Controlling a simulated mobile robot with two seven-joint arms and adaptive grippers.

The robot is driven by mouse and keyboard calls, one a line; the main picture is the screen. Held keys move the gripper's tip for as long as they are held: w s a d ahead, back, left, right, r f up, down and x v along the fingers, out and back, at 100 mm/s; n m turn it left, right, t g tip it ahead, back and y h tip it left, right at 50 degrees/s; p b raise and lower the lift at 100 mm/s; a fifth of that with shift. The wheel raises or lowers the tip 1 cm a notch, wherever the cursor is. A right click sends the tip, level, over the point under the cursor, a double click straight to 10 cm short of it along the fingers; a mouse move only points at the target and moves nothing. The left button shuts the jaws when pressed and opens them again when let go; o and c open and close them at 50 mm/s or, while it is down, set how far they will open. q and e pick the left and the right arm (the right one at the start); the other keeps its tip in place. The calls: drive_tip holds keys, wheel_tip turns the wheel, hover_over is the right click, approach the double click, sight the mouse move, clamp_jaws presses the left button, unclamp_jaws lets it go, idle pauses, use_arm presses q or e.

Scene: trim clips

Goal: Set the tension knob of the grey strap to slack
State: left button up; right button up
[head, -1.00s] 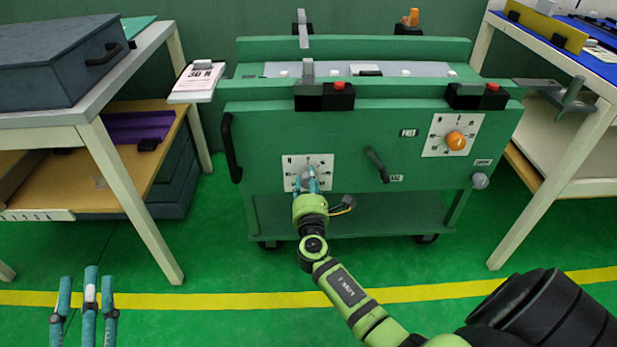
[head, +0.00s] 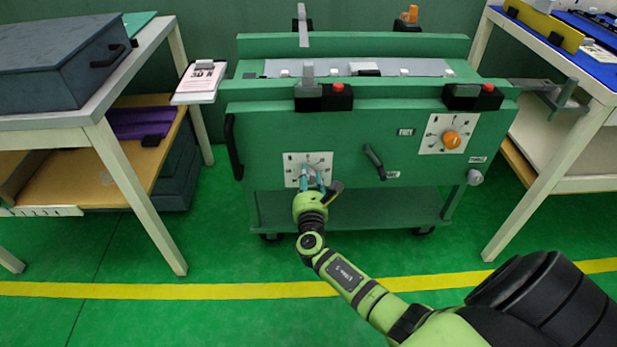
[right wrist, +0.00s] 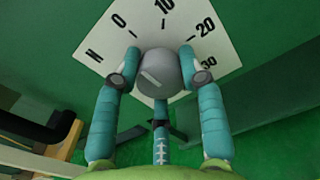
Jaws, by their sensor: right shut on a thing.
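A grey round knob (right wrist: 168,74) sits on a white dial plate (right wrist: 110,52) marked with numbers such as 0, 10, 20 and 30. A short pale line shows on the knob's face, near the middle. In the head view the plate (head: 291,172) is on the lower left of the green cart's front. My right gripper (head: 313,181) is shut on the grey knob, its teal fingers around it in the right wrist view (right wrist: 160,62). The fingers hide part of the knob in the head view. My left gripper is out of view.
The green cart (head: 270,125) also carries an orange knob (head: 452,139) on a second plate, a dark lever (head: 374,162) and a black side handle (head: 233,146). Tables stand left and right. The floor before the cart is clear.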

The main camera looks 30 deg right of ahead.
drive_tip(key=shift+d+r, duration=0.25)
drive_tip(key=shift+r, duration=0.1)
drive_tip(key=o, duration=1.1)
drive_tip(key=shift+o, duration=0.2)
drive_tip(key=shift+a+f, duration=0.1)
drive_tip(key=shift+a+f, duration=0.1)
drive_tip(key=shift+s+a, duration=0.2)
drive_tip(key=shift+s, duration=0.1)
drive_tip(key=v, duration=1.1)
drive_tip(key=shift+s+d, duration=0.1)
